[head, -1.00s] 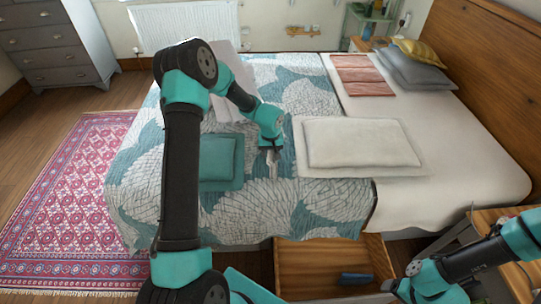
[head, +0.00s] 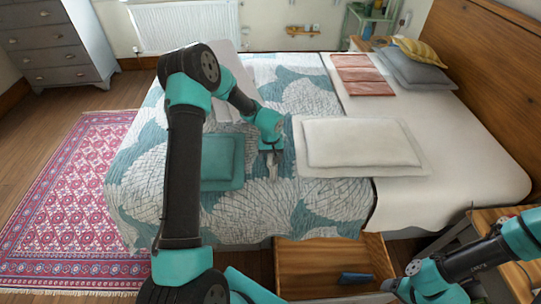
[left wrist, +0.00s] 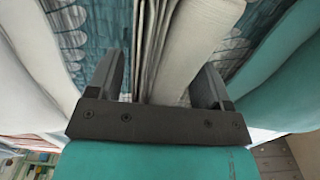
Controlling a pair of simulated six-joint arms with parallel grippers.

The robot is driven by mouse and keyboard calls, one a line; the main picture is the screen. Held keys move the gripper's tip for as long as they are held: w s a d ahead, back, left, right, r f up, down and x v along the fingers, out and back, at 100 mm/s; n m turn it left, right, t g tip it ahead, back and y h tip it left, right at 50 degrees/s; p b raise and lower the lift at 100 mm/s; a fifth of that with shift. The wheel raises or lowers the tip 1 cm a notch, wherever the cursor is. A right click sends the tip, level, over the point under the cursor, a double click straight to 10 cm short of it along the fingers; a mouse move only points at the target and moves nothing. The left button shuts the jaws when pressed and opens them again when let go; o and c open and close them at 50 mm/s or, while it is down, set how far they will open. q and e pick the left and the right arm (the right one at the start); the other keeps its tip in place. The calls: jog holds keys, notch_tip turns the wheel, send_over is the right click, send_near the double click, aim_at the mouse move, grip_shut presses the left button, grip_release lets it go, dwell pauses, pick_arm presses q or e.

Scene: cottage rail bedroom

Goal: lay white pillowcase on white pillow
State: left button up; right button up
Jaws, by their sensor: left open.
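A white pillow (head: 360,163) lies flat on the bed, right of centre in the head view. A smaller, raised white piece (head: 358,140) lies on it, inside its border; it looks like the white pillowcase, but I cannot be sure. My left gripper (head: 271,172) is open, pointing down over the quilt just left of the pillow. In the left wrist view a pale, folded, layered cloth (left wrist: 185,45) shows between the open fingers; I cannot tell which piece it is or whether the fingers touch it.
A teal cushion (head: 222,160) lies just left of my left gripper. White cloth (head: 228,75) lies partly hidden behind my left arm. An open drawer (head: 315,262) juts out below the bed.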

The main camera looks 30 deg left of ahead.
pick_arm(q)
jog(key=shift+r, duration=0.15)
notch_tip(320, 180, up, 12)
dwell(0.5)
dwell(0.7)
